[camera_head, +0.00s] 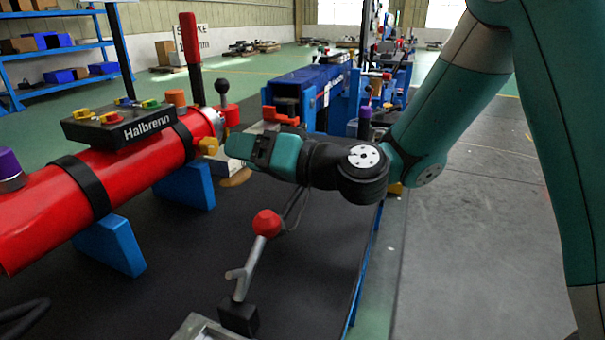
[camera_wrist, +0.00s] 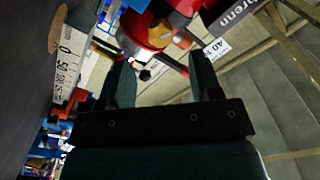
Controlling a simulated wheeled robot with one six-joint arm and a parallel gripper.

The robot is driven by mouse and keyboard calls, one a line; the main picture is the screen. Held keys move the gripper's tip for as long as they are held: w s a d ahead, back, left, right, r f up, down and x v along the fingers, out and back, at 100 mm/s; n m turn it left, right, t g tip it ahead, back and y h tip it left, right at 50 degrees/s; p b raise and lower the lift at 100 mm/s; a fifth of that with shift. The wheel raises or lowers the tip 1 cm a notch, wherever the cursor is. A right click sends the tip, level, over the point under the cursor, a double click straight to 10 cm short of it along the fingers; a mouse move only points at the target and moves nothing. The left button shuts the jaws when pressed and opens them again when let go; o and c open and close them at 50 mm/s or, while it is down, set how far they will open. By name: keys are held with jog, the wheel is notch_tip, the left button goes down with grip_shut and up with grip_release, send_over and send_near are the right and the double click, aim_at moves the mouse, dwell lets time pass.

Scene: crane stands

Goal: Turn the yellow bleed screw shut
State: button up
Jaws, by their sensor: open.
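The yellow bleed screw (camera_head: 208,146) sticks out from the near right end of a red cylinder (camera_head: 150,160). In the wrist view an orange-yellow knob that looks like the screw (camera_wrist: 183,41) shows on the red end, beyond the fingertips and slightly right of the middle. My gripper (camera_head: 230,147) is level with the screw, to its right, with its fingers pointing left at it. In the wrist view my gripper (camera_wrist: 161,64) has its two dark green fingers apart with nothing between them. The screw appears just ahead of the fingers, not between them; the exact distance is hard to tell.
A lever with a red ball (camera_head: 267,223) stands in front of and below my gripper. A black ball knob (camera_head: 222,86) and a red upright handle (camera_head: 191,55) rise by the cylinder. A black block marked Halbrenn (camera_head: 118,124) sits on top. The dark mat (camera_head: 190,260) is largely bare.

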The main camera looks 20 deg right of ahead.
jog(key=b+v, duration=0.5)
jog(key=v, duration=0.4)
jog(key=shift+s+d+b, duration=0.2)
jog(key=shift+b, duration=0.2)
jog(key=shift+r, duration=0.1)
